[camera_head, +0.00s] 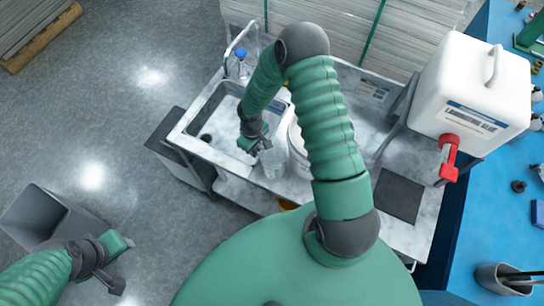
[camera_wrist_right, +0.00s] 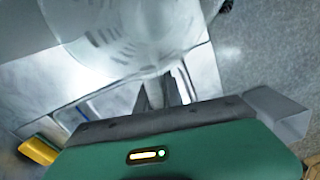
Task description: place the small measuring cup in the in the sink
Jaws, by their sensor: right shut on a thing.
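The small measuring cup (camera_head: 272,163) is clear and see-through, and it hangs at my right gripper (camera_head: 262,148) by the right edge of the sink (camera_head: 218,124). My right gripper is shut on the cup. In the right wrist view the cup (camera_wrist_right: 135,32) fills the upper middle, with faint markings on its wall, beyond the gripper fingers (camera_wrist_right: 160,92). The sink is a light basin with a dark drain at its left, partly hidden by my right forearm. My left gripper (camera_head: 118,257) is low at the left, over the floor; its finger opening is unclear.
A white bucket (camera_head: 297,148) stands right of the cup, partly behind my arm. A blue-topped bottle (camera_head: 241,65) stands at the sink's back edge. A white glue jug (camera_head: 470,85) with a red tap is at the right. A grey bin (camera_head: 42,217) stands on the floor.

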